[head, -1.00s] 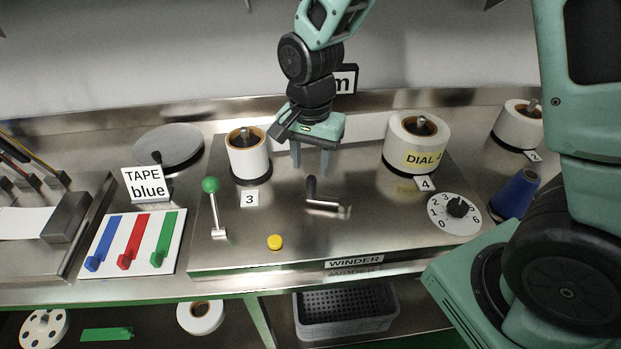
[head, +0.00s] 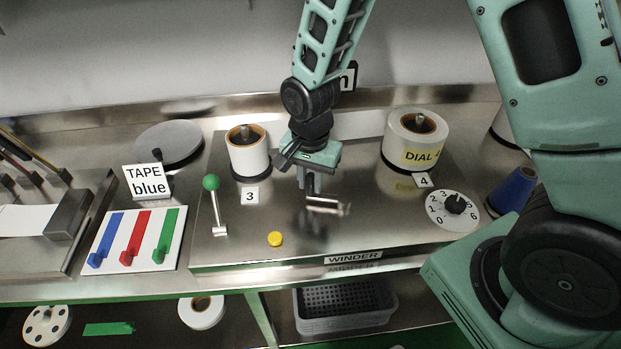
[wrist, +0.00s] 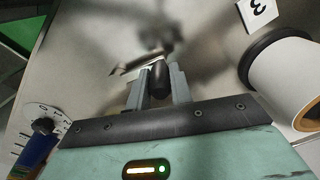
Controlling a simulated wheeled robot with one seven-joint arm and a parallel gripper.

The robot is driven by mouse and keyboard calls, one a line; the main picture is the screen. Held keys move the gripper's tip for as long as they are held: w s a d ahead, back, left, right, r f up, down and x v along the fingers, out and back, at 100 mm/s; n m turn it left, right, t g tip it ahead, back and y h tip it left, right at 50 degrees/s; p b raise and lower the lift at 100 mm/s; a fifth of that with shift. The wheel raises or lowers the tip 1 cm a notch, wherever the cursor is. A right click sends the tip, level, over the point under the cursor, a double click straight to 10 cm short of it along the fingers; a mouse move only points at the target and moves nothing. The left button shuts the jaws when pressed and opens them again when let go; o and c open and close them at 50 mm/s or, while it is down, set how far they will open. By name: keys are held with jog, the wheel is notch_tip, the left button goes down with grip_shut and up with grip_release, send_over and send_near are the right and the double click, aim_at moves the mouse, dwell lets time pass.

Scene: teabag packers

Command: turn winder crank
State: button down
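The winder crank (head: 328,207) is a metal arm with a dark upright handle, set in the middle of the steel winder top. My gripper (head: 310,184) is down over the crank's left end, fingers pointing down. In the wrist view the black handle (wrist: 159,77) stands between the two grey fingers, which look closed against its sides. The metal crank arm (wrist: 135,65) runs off to the left there.
A green-knobbed lever (head: 211,184) and a yellow button (head: 275,239) are left of the crank. White rolls stand behind left (head: 249,158) and behind right (head: 401,150). A numbered dial (head: 453,209) is at the right. The top in front of the crank is clear.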

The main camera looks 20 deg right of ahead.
jog(key=shift+w, duration=0.1)
jog(key=w+d+m, duration=0.1)
jog(key=m, duration=0.1)
jog(key=d+m, duration=0.1)
jog(key=m, duration=0.1)
jog(key=shift+w, duration=0.35)
jog(key=shift+w+d+m+p, duration=0.35)
jog(key=shift+d+m, duration=0.15)
jog(key=shift+m, duration=0.4)
jog(key=shift+w+d+m+p, duration=0.2)
jog(key=shift+d+m+p, duration=0.2)
jog(key=shift+m, duration=0.5)
jog(key=shift+d, duration=0.1)
jog(key=c, duration=1.3)
grip_release()
jog(key=shift+o, duration=0.2)
jog(key=shift+r, duration=0.1)
notch_tip(320, 180, up, 17)
jog(key=b, duration=0.1)
jog(key=shift+r+b, duration=0.15)
jog(key=shift+b, duration=0.15)
